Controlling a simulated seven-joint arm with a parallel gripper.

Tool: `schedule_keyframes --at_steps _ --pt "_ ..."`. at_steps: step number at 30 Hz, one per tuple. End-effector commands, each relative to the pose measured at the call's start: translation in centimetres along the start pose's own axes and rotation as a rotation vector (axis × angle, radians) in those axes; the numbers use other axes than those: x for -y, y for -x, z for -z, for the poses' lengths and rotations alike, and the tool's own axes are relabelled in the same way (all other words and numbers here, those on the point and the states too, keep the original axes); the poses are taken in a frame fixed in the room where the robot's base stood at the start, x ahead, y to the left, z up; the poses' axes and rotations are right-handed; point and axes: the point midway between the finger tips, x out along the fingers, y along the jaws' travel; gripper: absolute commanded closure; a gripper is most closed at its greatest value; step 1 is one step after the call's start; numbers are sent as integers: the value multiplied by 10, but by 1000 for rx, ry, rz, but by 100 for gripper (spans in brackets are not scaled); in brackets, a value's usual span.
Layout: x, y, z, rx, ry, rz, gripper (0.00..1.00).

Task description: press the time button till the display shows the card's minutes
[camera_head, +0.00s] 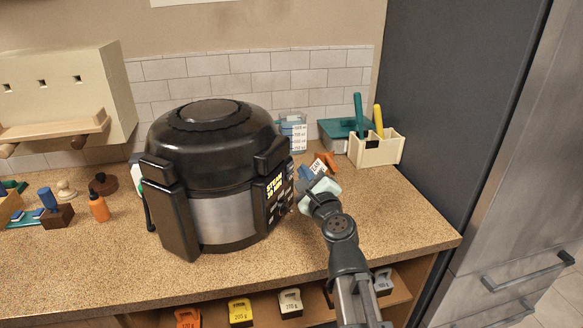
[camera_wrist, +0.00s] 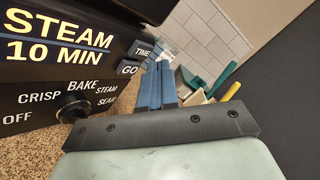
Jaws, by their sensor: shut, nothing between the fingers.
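A black and silver cooker (camera_head: 222,217) stands on the counter. Its panel faces right and the lit display (camera_wrist: 58,38) reads STEAM 10 MIN. The TIME button (camera_wrist: 143,50) is right of the display, above the GO button (camera_wrist: 128,69). My gripper (camera_head: 305,170) is at the right of the panel; its blue fingers (camera_wrist: 158,68) are shut and empty, close to the right of both buttons. I cannot tell whether they touch.
The mode knob (camera_wrist: 73,107) sits below the display. A measuring jug (camera_head: 293,132), a teal box (camera_head: 338,132) and a cream holder (camera_head: 377,150) with green and yellow handles stand behind. The right front counter is clear.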

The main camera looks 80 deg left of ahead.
Motion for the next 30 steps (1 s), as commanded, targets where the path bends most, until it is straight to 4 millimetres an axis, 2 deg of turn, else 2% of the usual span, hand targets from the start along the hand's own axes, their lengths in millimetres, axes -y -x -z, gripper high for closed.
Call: schedule_keyframes --at_steps 30 --pt "-4 -6 -4 0 -1 1 100"
